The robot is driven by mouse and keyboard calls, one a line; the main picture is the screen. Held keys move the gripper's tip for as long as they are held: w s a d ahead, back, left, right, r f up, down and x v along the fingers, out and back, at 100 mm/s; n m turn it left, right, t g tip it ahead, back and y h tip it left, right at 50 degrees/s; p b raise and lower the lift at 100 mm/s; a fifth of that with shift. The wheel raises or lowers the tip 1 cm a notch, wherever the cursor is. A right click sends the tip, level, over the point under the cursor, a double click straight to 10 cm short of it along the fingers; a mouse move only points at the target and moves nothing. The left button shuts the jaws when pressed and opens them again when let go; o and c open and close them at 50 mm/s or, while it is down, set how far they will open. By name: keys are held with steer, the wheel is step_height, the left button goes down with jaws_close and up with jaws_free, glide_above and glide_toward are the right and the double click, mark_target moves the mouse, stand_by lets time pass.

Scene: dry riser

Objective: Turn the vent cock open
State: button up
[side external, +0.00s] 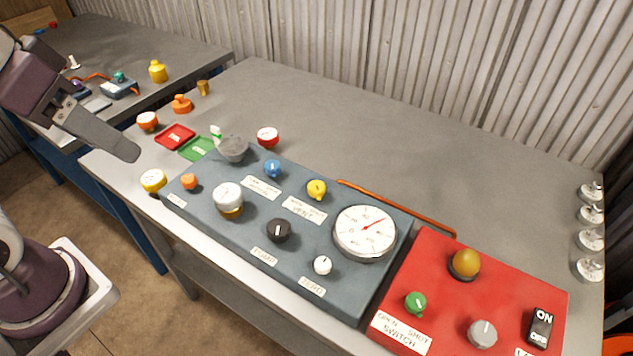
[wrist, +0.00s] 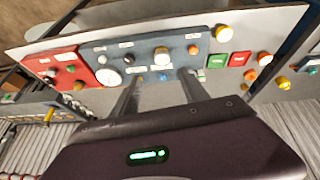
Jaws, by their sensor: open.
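The yellow knob (side external: 317,189) stands on the grey-blue panel (side external: 335,293) beside a label (side external: 303,210) that seems to read VENT. It has a pale pointer mark. A blue knob (side external: 272,169) stands to its left, beside another label that I cannot read. My gripper (side external: 126,150) is off to the left of the panel in the side view, raised above the table's edge and apart from every knob. In the wrist view my gripper (wrist: 160,72) is open and empty, and the panel lies beyond its fingers. The blue knob (wrist: 163,76) shows small between them.
The panel also carries a dial gauge (side external: 365,232), a black knob (side external: 279,229) and a white-topped knob (side external: 228,196). A red switch box (side external: 467,308) adjoins on the right. Red (side external: 175,136) and green trays lie left. The table behind the panel is mostly clear.

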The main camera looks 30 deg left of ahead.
steer(key=w+d+n+g+h, duration=0.1)
steer(key=w+d+n+g, duration=0.2)
steer(key=w, duration=0.7)
steer(key=n+g+y, duration=0.1)
steer(key=n+g, duration=0.1)
steer(key=n, duration=0.6)
glide_above(317, 185)
steer(key=f, duration=1.4)
steer(key=shift+s+a+f, duration=0.15)
steer(key=shift+s+f, duration=0.1)
steer(key=shift+n+y, duration=0.3)
steer(key=f, duration=0.7)
steer(key=shift+w+d, duration=0.15)
steer(key=shift+d, duration=0.05)
steer(key=shift+f, duration=0.55)
jaws_close()
